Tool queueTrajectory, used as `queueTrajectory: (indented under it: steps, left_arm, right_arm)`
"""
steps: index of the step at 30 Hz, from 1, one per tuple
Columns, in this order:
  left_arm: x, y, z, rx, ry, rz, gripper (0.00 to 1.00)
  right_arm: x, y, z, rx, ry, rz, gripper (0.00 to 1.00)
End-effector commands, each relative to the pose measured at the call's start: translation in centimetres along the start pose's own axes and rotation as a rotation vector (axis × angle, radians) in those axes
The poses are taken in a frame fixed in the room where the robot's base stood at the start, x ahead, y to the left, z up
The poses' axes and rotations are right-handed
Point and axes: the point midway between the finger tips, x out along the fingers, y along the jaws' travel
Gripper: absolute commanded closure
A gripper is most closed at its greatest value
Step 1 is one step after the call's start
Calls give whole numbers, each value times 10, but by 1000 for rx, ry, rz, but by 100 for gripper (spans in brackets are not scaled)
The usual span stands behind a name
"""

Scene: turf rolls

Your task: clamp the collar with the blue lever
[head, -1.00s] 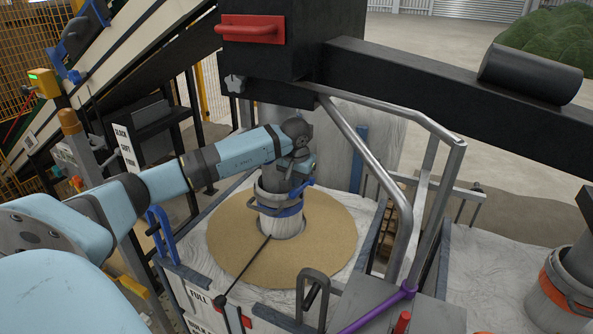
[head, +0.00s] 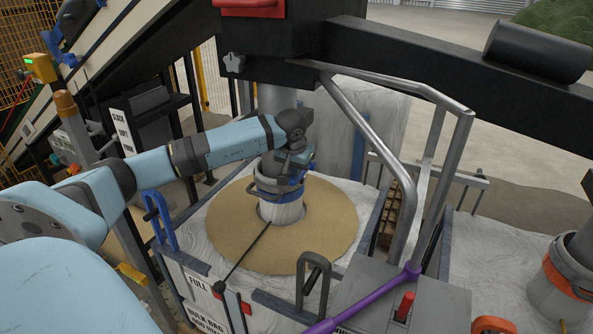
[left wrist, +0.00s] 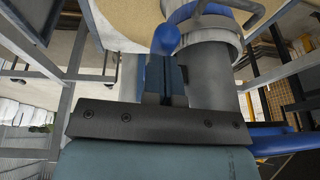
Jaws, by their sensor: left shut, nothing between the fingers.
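The collar (head: 268,188) is a grey ring with a blue band, around the pale bag neck on the dark spout above the round tan disc. Its blue lever (head: 297,179) shows at the right side of the collar, partly hidden by my gripper. My left gripper (head: 296,166) is shut and empty, right beside the lever. In the left wrist view the lever's rounded blue end (left wrist: 166,39) is just beyond my shut fingertips (left wrist: 166,65); I cannot tell whether they touch. My right gripper is out of view.
A second collar with an orange band (head: 568,278) is at the far right. Grey tube rails (head: 375,135) and a heavy black beam (head: 440,75) stand right of the spout. A purple bar (head: 370,305) crosses the front. A blue handle (head: 160,220) stands at the left.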

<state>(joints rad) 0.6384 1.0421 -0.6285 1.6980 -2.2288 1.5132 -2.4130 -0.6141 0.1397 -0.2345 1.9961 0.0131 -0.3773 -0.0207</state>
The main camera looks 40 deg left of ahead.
Motion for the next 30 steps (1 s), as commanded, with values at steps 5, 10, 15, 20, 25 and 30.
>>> queueTrajectory:
  steps: [5, 10, 15, 20, 25, 30]
  left_arm:
    - [18, 1, 13, -2, 93, -2, 100]
    - [32, 2, 22, -8, 153, -1, 100]
    - [47, 3, 30, -10, 150, -1, 100]
    - [60, 4, 35, -9, 149, -1, 100]
    - [71, 5, 38, -9, 149, 0, 100]
    - [77, 5, 39, -10, 149, 0, 100]
  right_arm:
    - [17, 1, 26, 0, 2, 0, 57]
    - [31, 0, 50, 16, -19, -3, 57]
    - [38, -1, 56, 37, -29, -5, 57]
    - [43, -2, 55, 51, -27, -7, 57]
    - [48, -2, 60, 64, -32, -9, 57]
    - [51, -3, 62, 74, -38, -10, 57]
